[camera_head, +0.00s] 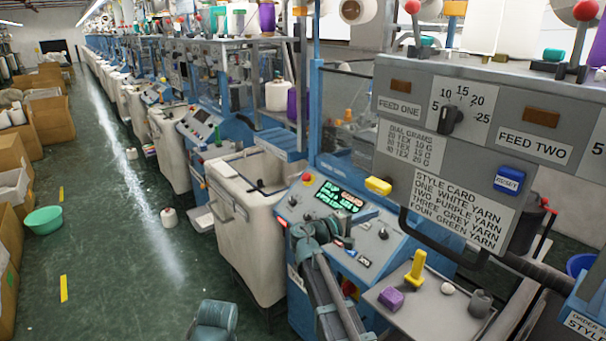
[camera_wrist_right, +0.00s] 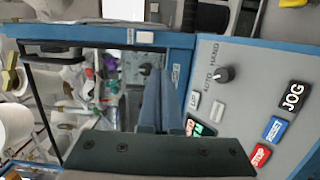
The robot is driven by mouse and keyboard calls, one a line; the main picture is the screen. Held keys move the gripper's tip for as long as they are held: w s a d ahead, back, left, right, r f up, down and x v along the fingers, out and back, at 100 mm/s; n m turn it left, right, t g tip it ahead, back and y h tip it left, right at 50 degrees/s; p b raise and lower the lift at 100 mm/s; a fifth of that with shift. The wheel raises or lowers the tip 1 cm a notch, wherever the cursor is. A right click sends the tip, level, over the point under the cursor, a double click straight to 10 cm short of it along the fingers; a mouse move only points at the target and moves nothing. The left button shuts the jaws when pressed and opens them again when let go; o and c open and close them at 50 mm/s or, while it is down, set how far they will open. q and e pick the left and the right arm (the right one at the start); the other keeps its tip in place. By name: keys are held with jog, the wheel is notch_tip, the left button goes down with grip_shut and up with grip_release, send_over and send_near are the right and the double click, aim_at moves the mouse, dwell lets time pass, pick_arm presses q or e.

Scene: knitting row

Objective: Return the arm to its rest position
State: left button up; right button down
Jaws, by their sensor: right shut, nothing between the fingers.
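My right arm rises from the bottom of the head view. Its gripper (camera_head: 316,228) is over the lower part of the blue machine's control panel (camera_head: 378,222), just below the lit display (camera_head: 338,196). In the right wrist view the gripper's two blue fingers (camera_wrist_right: 158,85) are together with nothing between them. A sloped panel with a knob (camera_wrist_right: 224,74), a JOG button (camera_wrist_right: 292,96), a blue RESET button (camera_wrist_right: 275,130) and a red STOP button (camera_wrist_right: 260,156) lies to their right. I cannot tell whether the fingers touch the panel.
A small shelf (camera_head: 425,315) below holds a purple block (camera_head: 390,300) and a yellow piece (camera_head: 415,268). A cream bin (camera_head: 245,240) stands left; open green floor lies beyond.

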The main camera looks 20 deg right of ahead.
jog(key=s+a+f+g+y, duration=0.1)
jog(key=s+a+f+y, duration=0.4)
jog(key=a, duration=0.6)
jog(key=s+a+f+g+y, duration=0.2)
jog(key=s+a+f+y, duration=0.3)
jog(key=s+a+f, duration=0.4)
jog(key=s+a+f+n+g+y, duration=0.1)
jog(key=s+a+f+y, duration=0.5)
jog(key=s+a, duration=0.4)
jog(key=a+f, duration=0.1)
jog(key=a, duration=0.2)
jog(key=shift+a+f+g, duration=0.25)
jog(key=shift+f+g, duration=0.05)
jog(key=shift+f, duration=0.05)
